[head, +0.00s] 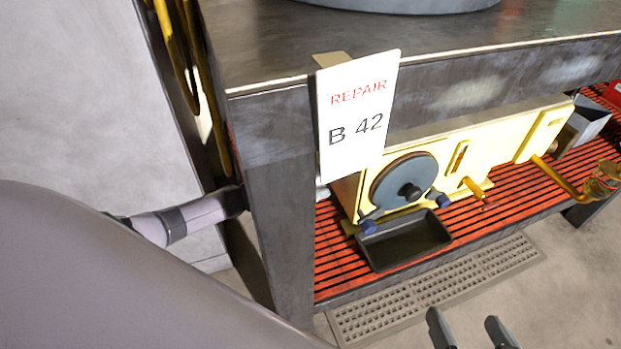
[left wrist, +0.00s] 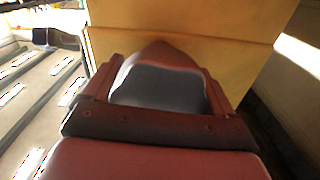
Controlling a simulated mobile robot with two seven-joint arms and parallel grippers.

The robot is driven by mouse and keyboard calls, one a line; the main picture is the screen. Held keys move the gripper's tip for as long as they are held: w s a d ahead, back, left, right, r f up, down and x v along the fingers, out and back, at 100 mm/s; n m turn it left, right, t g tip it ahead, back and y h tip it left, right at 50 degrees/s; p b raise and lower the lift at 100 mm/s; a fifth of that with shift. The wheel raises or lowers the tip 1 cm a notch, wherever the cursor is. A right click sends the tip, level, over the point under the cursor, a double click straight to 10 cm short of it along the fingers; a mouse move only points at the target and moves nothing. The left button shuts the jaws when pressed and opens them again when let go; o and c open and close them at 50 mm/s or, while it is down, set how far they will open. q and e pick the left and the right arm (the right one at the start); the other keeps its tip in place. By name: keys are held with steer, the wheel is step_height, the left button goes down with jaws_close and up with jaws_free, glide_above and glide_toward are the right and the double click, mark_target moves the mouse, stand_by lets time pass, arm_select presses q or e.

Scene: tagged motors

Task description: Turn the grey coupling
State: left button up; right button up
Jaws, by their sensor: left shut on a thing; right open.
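The grey coupling (head: 404,181) is a round disc with a dark hub on the front of a yellow motor housing (head: 491,152), low on the red slatted shelf. Nothing touches the disc. My right gripper (head: 468,330) is open and empty at the bottom edge, in front of the shelf and well below the coupling. My left arm passes behind the bench leg, which hides its gripper in the head view. In the left wrist view my left gripper (left wrist: 160,85) is shut against the yellow housing (left wrist: 200,30); the exact grip is hidden.
A white tag (head: 357,110) reading "REPAIR B 42" hangs from the bench edge above the housing. A black tray (head: 405,241) lies below the coupling. The bench leg (head: 283,230) stands left. A yellow crank-like handle (head: 562,180) sticks out right. A floor grate (head: 440,290) lies in front.

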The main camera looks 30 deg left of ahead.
arm_select(q)
steer(key=shift+n, duration=0.6)
steer(key=o, duration=0.8)
arm_select(e)
steer(key=shift+w, duration=0.1)
arm_select(q)
steer(key=shift+p+v, duration=0.95)
steer(key=shift+v, duration=2.65)
arm_select(e)
steer(key=shift+s+d+r+h, duration=0.1)
steer(key=shift+s+d+h, duration=0.15)
steer(key=shift+d, duration=0.15)
steer(key=shift+s+d+h, duration=0.15)
steer(key=shift+d+h, duration=0.1)
steer(key=shift+d, duration=0.15)
